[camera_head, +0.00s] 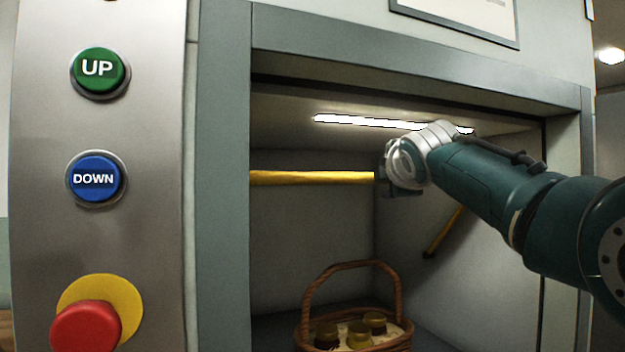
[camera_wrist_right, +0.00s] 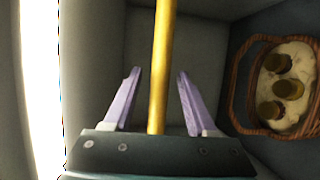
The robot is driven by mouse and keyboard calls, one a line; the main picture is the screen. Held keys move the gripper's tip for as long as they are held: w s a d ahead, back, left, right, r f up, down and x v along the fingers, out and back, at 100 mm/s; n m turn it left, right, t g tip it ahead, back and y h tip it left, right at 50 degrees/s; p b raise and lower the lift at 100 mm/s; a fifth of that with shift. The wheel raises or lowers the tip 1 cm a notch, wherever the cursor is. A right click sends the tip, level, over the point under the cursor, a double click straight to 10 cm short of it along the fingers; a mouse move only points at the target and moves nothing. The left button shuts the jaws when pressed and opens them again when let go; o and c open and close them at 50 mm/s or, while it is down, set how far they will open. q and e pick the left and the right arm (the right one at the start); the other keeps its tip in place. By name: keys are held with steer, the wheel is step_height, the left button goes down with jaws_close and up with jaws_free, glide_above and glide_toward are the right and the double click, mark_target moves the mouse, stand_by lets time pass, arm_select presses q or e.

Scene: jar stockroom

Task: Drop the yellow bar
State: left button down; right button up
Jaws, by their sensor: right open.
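The yellow bar (camera_head: 310,177) runs level across the upper part of the lift's opening, from the left frame to my right gripper (camera_head: 386,186). The gripper hides the bar's right end in the head view. In the right wrist view the bar (camera_wrist_right: 160,60) passes between the two pale fingers of my right gripper (camera_wrist_right: 158,75). The fingers are open, with a gap on either side of the bar. My left gripper is not in view.
A wicker basket (camera_head: 304,322) with jars stands low inside the compartment. A short yellow rod (camera_head: 444,231) with a dark end slants on the right wall. A panel on the left has a green UP button (camera_head: 98,69), a blue DOWN button (camera_head: 94,178) and a red knob (camera_head: 86,328).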

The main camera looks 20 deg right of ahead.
steer(key=shift+w, duration=0.2)
jaws_close()
stand_by(0.5)
steer(key=shift+f, duration=0.1)
stand_by(0.9)
